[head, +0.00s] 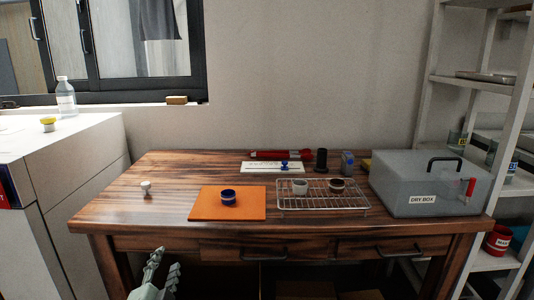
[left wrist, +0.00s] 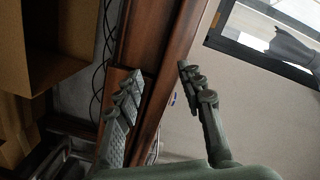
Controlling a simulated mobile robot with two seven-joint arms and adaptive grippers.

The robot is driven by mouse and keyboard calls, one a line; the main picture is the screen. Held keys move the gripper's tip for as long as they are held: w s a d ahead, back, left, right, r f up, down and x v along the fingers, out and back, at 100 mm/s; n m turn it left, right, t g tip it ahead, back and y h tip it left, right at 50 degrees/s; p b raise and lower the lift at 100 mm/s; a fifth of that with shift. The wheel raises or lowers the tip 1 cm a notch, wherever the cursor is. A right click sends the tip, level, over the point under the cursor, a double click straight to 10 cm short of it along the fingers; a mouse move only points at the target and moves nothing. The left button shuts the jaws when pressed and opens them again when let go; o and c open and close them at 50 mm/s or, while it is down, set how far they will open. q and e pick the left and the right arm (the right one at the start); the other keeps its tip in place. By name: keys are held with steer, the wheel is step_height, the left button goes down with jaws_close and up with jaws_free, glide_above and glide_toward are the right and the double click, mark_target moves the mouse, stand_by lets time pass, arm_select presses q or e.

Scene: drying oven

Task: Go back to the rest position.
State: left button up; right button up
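My left gripper (head: 165,260) is low in the head view, in front of the wooden table's (head: 150,185) front edge and below its top. In the left wrist view the two fingers of my left gripper (left wrist: 159,71) stand apart with nothing between them, and the table's edge runs behind them. My right gripper is in neither view.
On the table are an orange mat (head: 205,205) with a blue cup (head: 228,197), a wire rack (head: 325,205) with two small cups, a grey dry box (head: 410,185) and a white knob-like item (head: 145,187). A white counter (head: 75,150) stands left, shelves (head: 500,110) right.

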arm_select(q)
steer(key=s+a+f+n+g+y, duration=0.1)
steer(key=s+a+f+n+g, duration=0.15)
steer(key=f, duration=0.35)
steer(key=s+a+f+n+g+y, duration=0.1)
steer(key=s+a+f+n+g, duration=0.1)
steer(key=s+f, duration=0.3)
steer(key=s+f+n+g+h, duration=0.1)
steer(key=s+f+g, duration=0.3)
steer(key=s+f, duration=0.4)
steer(key=s+d+f+n+g+h, duration=0.1)
steer(key=s+f+n+g, duration=0.2)
steer(key=s+f, duration=0.6)
steer(key=s+g, duration=0.2)
steer(key=s, duration=0.3)
steer(key=shift+d+n, duration=0.15)
steer(key=shift+n, duration=0.2)
steer(key=shift+w+f+g, duration=0.1)
steer(key=shift+g, duration=0.15)
